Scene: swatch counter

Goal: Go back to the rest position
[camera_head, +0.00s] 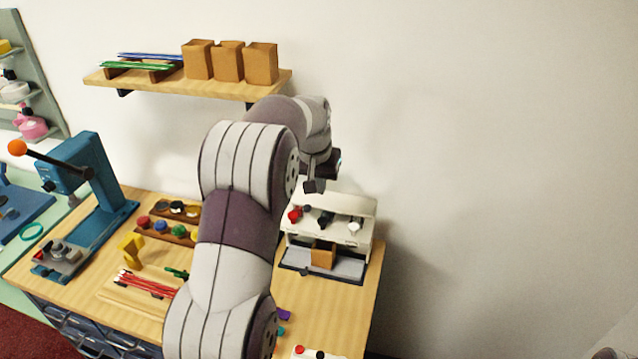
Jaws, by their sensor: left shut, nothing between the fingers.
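My left arm rises from the bottom of the head view and reaches over the counter (313,312). My left gripper (315,186) is at the end of it, dark and small, above the back left of a white machine (335,205). It is shut and holds nothing. Part of it is hidden behind my own wrist.
The white machine has red, black and white knobs and a brown block (323,255) in its front tray. A blue press (88,180) with an orange-knobbed lever stands at left. A wall shelf (215,87) holds brown boxes (228,62). Right of the counter is clear.

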